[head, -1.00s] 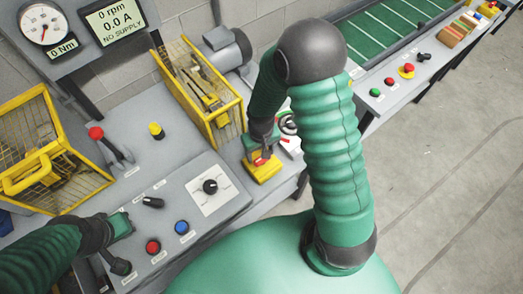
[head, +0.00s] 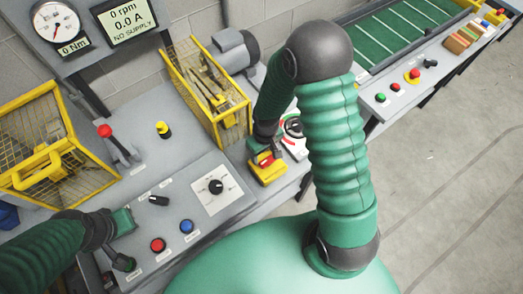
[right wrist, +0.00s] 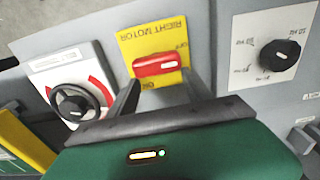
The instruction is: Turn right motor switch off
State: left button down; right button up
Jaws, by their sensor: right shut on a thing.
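The right motor switch is a red handle (right wrist: 158,64) on a yellow plate (right wrist: 139,40) marked RIGHT MOTOR. In the right wrist view the handle lies nearly level, with a pale mark towards its right end. My right gripper (right wrist: 160,82) is shut on this handle, one dark finger on each side.
A round dark dial (right wrist: 75,102) on a red-and-white plate sits beside the switch. A black knob (right wrist: 280,55) on a white plate is on the other side. A yellow mesh guard (head: 207,92) stands behind, and a green conveyor (head: 400,38) lies beyond.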

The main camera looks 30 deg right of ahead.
jog(key=o, duration=1.3)
jog(key=shift+s+d+f+g, duration=0.1)
jog(key=shift+s+f+g, duration=0.1)
jog(key=shift+s, duration=0.4)
jog(key=shift+s+f+g, duration=0.1)
jog(key=shift+s+g, duration=0.1)
jog(key=shift+s, duration=0.4)
pick_arm(q)
jog(key=shift+d, duration=0.25)
pick_arm(e)
jog(key=shift+o, duration=0.5)
jog(key=shift+d, duration=0.15)
pick_arm(q)
jog(key=shift+a, duration=0.1)
pick_arm(e)
jog(key=shift+w+r, duration=0.15)
jog(key=shift+r, duration=0.15)
notch_tip(320, 180, up, 10)
jog(key=f, duration=0.1)
notch_tip(320, 180, up, 8)
send_over(269, 159)
jog(key=w, duration=0.2)
pick_arm(q)
jog(key=shift+s+r, duration=0.5)
jog(key=shift+s, duration=0.2)
pick_arm(e)
jog(key=shift+s+f+t, duration=0.1)
jog(key=shift+t, duration=0.3)
pick_arm(q)
jog(key=shift+w, duration=0.1)
